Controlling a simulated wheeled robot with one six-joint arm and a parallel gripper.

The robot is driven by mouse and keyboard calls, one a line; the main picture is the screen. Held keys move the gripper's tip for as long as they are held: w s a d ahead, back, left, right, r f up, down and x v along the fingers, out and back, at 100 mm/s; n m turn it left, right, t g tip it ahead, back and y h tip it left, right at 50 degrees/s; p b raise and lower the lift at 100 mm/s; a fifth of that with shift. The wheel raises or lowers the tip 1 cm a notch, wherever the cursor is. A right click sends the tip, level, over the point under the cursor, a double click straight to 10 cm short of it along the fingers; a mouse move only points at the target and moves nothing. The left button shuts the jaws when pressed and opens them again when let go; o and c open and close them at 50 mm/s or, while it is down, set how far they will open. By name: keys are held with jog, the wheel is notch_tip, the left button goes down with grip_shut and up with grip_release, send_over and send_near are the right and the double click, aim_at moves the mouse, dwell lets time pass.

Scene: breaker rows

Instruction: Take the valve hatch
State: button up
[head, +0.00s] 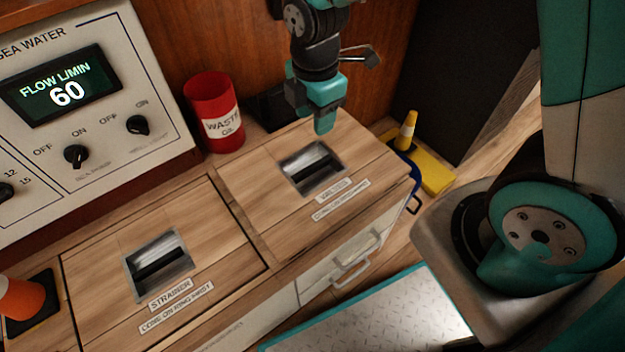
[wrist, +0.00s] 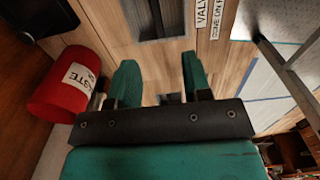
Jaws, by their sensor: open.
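The valve hatch (head: 262,190) is a wooden lid on the right part of the counter. It has a metal recessed pull (head: 313,168) and small white labels along its front edge. It lies flat and closed. In the wrist view its pull (wrist: 155,20) shows at the top, beside a label (wrist: 202,12) reading "VALV". My gripper (head: 323,128) hangs above the back part of the hatch, just behind the pull. In the wrist view its two teal fingers (wrist: 159,75) are apart with nothing between them. The exact height over the lid is hard to tell.
A strainer hatch (head: 100,265) with a similar pull lies to the left. A red waste bin (head: 215,112) stands behind, left of my gripper. A control panel (head: 85,100) reads 60. An orange cone (head: 20,298) is at far left; a yellow object (head: 430,172) lies right of the counter.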

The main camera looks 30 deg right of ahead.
aim_at(312, 166)
notch_tip(312, 166, down, 11)
jog(key=b, duration=0.4)
jog(key=shift+f+b, duration=0.2)
jog(key=shift+b, duration=0.15)
jog(key=f+b, duration=0.1)
jog(key=f, duration=0.1)
jog(key=f+b, duration=0.2)
jog(key=f, duration=0.1)
jog(key=shift+w+a+f, duration=0.15)
jog(key=shift+w+f, duration=0.15)
jog(key=shift+w, duration=0.1)
jog(key=shift+r, duration=0.1)
grip_shut()
jog(key=shift+r, duration=0.1)
